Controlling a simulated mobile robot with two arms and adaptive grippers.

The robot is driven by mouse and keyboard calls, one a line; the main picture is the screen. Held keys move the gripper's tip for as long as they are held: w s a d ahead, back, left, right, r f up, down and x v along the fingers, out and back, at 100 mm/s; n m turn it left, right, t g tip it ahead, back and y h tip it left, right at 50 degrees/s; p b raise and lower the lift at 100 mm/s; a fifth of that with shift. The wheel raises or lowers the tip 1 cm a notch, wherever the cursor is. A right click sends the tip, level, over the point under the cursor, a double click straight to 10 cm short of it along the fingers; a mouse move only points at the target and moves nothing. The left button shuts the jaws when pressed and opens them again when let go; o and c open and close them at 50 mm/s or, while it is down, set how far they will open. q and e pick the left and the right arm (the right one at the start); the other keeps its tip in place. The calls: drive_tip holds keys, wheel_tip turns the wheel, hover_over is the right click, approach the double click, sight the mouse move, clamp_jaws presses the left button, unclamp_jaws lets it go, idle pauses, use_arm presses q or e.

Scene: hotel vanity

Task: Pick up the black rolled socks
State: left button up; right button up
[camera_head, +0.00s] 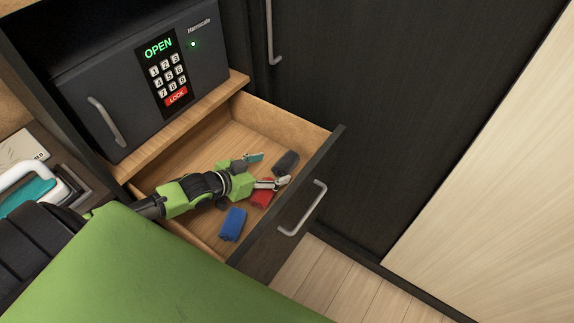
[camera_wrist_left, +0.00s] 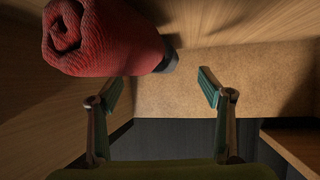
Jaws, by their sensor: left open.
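The black rolled socks (camera_head: 286,162) lie in the open drawer, near its front panel, and look dark grey in the head view. In the left wrist view only a small dark end (camera_wrist_left: 170,58) shows, mostly hidden behind the red roll. My left gripper (camera_head: 271,170) is inside the drawer, open and empty, with its fingers pointing toward the black socks and a short gap left between. In the left wrist view its two fingers (camera_wrist_left: 160,86) stand wide apart with the drawer wall behind them. My right gripper is not in view.
A red roll (camera_head: 263,196) lies beside the gripper, close to one finger; it also shows large in the left wrist view (camera_wrist_left: 100,40). A blue roll (camera_head: 232,225) lies nearer. The drawer front (camera_head: 308,192) and side walls bound the space. A safe (camera_head: 125,85) stands above.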

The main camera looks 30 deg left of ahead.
sight(278, 166)
use_arm(q)
drive_tip(key=shift+x, duration=3.1)
drive_tip(key=shift+r, duration=0.1)
drive_tip(key=c, duration=1.2)
